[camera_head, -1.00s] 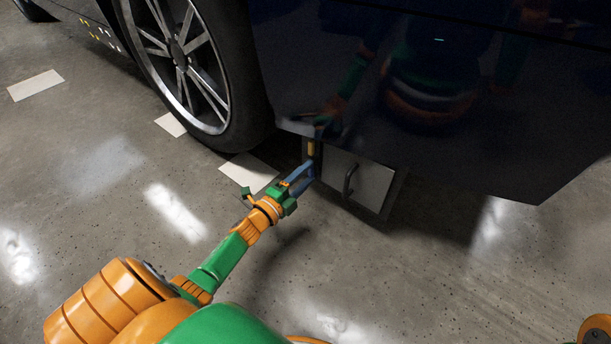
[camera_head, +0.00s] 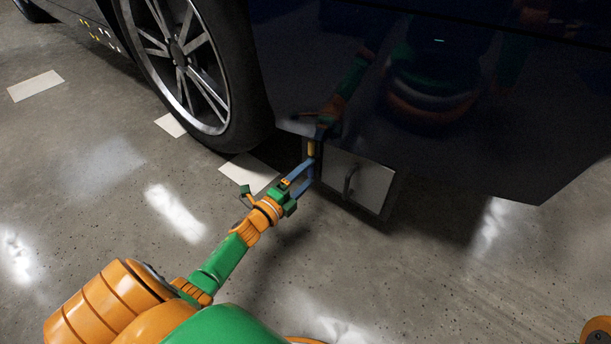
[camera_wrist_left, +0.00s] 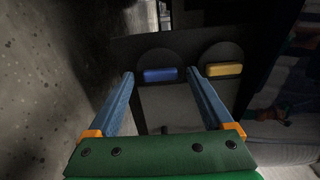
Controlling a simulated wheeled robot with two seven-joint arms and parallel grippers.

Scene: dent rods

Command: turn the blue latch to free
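The blue latch (camera_wrist_left: 161,74) is a short bar on a dark round plate, seen in the left wrist view. It lies level across that picture, just beyond and between the fingertips of my left gripper (camera_wrist_left: 160,76). The fingers are apart with nothing visibly between them. In the head view my left gripper (camera_head: 303,172) reaches to the left edge of a light panel under the dark car body, and the blue latch cannot be told apart from the blue fingers. My right gripper is not in view.
A yellow latch (camera_wrist_left: 224,70) sits on its own round plate beside the blue one. The light panel (camera_head: 360,183) carries a dark handle (camera_head: 349,178). The dark car body (camera_head: 440,100) hangs close above, and a wheel (camera_head: 190,60) stands left. The grey floor is open.

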